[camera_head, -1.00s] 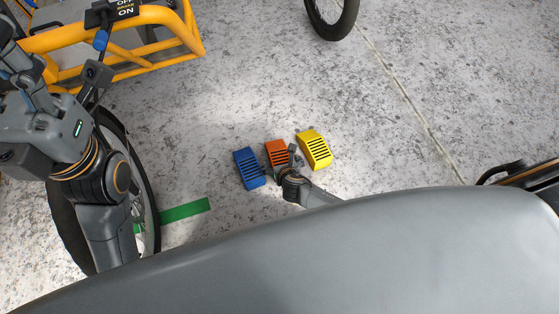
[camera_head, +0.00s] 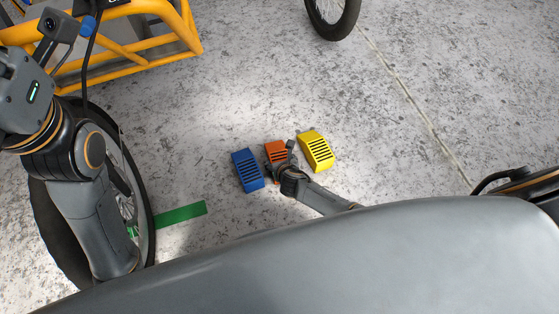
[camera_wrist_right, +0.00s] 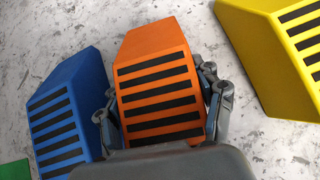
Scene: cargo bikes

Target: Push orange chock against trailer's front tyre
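The orange chock (camera_head: 276,150) lies on the floor between the blue and yellow chocks. In the right wrist view the orange chock (camera_wrist_right: 160,85) shows its sloped face with black strips. My right gripper (camera_head: 280,157) is low over its near end, hiding part of it. In the wrist view my right gripper (camera_wrist_right: 163,100) has one finger on each side of the chock, very close to its sides; firm contact cannot be made out. My left arm is at the left, its fingers not clearly visible. A dark tyre (camera_head: 332,18) stands at the top; whether it is the trailer's front one is unclear.
The blue chock (camera_head: 248,170) is close on the left, the yellow chock (camera_head: 316,151) close on the right. A yellow-orange frame (camera_head: 150,55) and a spoked wheel (camera_head: 140,205) are at the left. Green tape (camera_head: 181,214) marks the floor. Floor toward the top tyre is clear.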

